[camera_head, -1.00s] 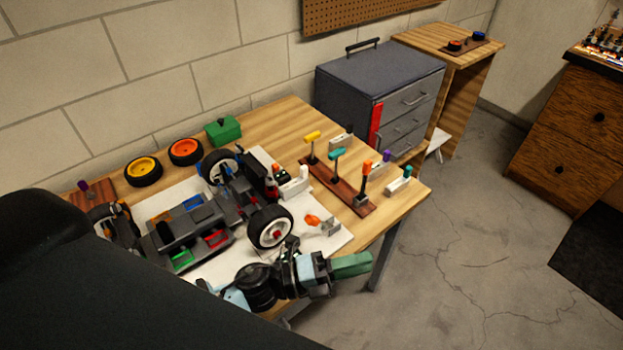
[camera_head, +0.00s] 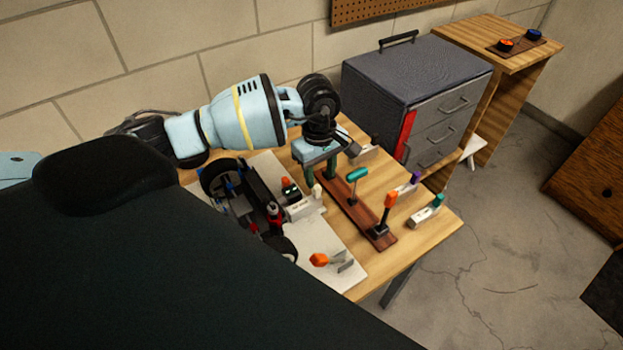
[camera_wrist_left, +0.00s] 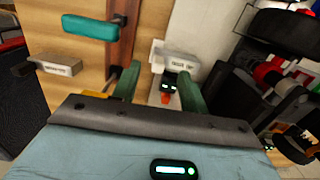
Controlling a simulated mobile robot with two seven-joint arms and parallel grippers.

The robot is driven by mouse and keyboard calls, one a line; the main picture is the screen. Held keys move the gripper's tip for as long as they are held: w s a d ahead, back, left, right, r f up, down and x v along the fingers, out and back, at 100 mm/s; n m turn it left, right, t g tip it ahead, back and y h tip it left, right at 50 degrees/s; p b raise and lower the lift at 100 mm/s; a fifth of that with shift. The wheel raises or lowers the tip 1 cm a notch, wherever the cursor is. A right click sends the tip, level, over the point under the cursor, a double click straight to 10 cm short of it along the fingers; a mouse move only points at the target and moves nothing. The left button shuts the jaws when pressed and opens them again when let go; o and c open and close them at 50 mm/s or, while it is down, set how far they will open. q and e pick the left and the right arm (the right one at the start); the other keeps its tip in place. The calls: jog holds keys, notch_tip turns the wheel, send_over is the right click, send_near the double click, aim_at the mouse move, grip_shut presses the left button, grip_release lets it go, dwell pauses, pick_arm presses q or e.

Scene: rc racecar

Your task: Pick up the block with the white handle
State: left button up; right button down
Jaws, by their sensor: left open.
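The white block (camera_head: 300,208) with a short white handle (camera_head: 317,190) sits at the edge of the white mat, beside the car. My right gripper is not in view.
The dark wood rack (camera_head: 365,215) holds a teal-handled tool (camera_head: 356,174) and an orange-handled tool (camera_head: 388,205). The RC car (camera_head: 250,205) stands left of the block. A grey drawer cabinet (camera_head: 420,75) is behind.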

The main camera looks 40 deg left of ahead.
aim_at(317, 187)
pick_arm(q)
jog(key=shift+w+a+r+y, duration=0.2)
jog(key=shift+w+a+r, duration=0.05)
jog(key=shift+a, duration=0.2)
jog(key=shift+w+a+r+y, duration=0.2)
jog(key=shift+a, duration=0.25)
jog(key=shift+s+d+f, duration=0.1)
jog(key=shift+s+f, duration=0.05)
jog(key=shift+s, duration=0.05)
jog(key=shift+f, duration=0.35)
jog(key=shift+d+f, duration=0.15)
jog(key=shift+f, duration=3.25)
grip_shut()
jog(key=shift+r, duration=0.1)
